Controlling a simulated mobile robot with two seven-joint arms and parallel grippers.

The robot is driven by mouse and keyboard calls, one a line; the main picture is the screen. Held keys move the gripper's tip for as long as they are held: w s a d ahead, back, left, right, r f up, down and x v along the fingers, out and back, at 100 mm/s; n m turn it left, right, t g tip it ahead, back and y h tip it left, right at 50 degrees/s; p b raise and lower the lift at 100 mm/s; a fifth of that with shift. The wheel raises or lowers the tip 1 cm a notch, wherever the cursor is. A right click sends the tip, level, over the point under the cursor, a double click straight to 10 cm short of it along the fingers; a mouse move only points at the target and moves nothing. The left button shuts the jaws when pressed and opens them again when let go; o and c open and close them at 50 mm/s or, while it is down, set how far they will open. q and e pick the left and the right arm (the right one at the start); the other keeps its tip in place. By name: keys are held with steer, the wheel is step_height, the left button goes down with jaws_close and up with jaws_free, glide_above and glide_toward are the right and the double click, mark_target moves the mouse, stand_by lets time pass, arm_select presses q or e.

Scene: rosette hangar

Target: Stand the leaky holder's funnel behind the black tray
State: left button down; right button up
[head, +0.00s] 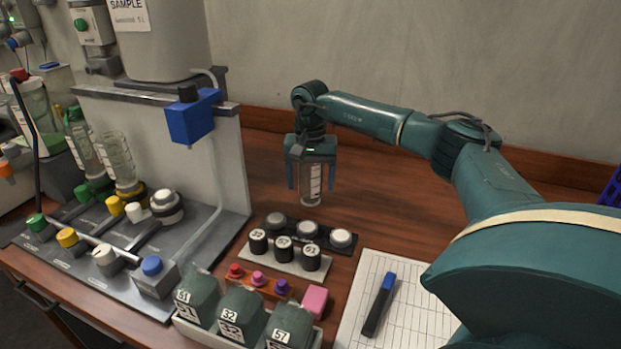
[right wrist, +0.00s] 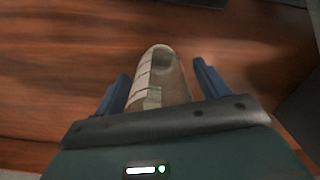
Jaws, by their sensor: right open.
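A clear funnel (head: 311,190) with white markings is upright over the wooden table, behind the black tray (head: 337,246). Its lower end looks to be at the table top. My right gripper (head: 311,182) is around it from above, with its blue fingers open. In the right wrist view the funnel (right wrist: 162,75) lies between the fingers (right wrist: 160,92), with a gap on each side. The white-and-grey holder (head: 166,207) on the grey rig carries no funnel; I cannot tell whether it is the leaky one. My left gripper is not in view.
Other funnels stand in the yellow (head: 130,190) and green (head: 93,190) holders at left. A light tray (head: 288,265) with black-sided caps is in front of the black tray. Green bottles, a pink block (head: 315,300) and a marker (head: 379,305) on paper lie nearer. Table right of the funnel is clear.

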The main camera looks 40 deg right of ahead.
step_height(320, 180, up, 12)
steer(key=shift+r+p, duration=0.15)
steer(key=shift+p, duration=0.15)
stand_by(0.7)
